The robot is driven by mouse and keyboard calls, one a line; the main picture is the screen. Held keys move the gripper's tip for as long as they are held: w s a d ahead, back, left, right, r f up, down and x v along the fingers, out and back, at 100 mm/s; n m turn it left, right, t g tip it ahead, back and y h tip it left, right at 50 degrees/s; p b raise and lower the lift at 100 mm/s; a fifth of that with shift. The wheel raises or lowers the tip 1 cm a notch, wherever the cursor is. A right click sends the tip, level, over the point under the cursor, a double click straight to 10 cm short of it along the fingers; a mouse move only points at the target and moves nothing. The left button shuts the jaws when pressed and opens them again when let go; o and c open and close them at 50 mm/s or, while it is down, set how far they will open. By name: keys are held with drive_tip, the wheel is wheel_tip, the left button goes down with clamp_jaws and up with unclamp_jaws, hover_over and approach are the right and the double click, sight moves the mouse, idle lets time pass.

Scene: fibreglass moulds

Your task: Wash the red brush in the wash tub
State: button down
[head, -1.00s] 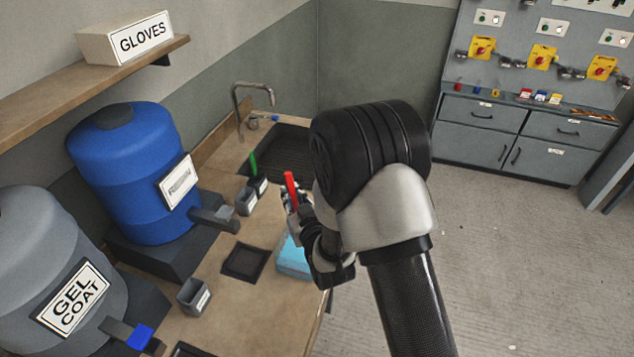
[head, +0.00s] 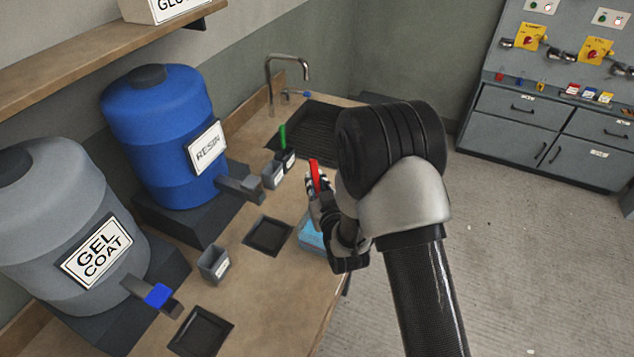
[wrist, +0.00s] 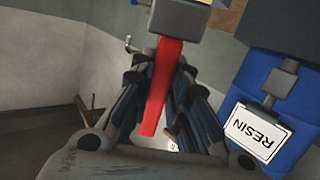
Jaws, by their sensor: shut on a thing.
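My gripper (head: 318,197) is shut on the red brush (head: 315,173), whose red handle points up above the worktop in the head view. In the wrist view the red handle (wrist: 163,85) runs between the fingers (wrist: 160,95), with a grey block at its upper end. The bristles are not clear. A light blue tub-like thing (head: 309,238) sits on the worktop just below the gripper, partly hidden by my arm; I cannot tell its inside. The brush looks apart from it.
A dark sink (head: 318,125) with a tap is at the back of the worktop (head: 245,285). A green-handled brush (head: 282,137) stands in a small grey cup. Blue resin drum (head: 160,130), grey gel coat drum (head: 60,215) and another grey cup (head: 213,264) line the left.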

drive_tip(key=shift+s+d+f+b, duration=0.2)
drive_tip(key=shift+f+b, duration=1.2)
drive_tip(key=shift+b, duration=0.05)
drive_tip(key=shift+s+d+f+b, duration=0.2)
drive_tip(key=shift+s+f+b, duration=0.05)
drive_tip(key=shift+f+b, duration=1.2)
drive_tip(key=shift+s+d+f+b, duration=0.2)
drive_tip(key=shift+f+b, duration=1.15)
drive_tip(key=shift+b, duration=0.15)
drive_tip(key=shift+s, duration=0.1)
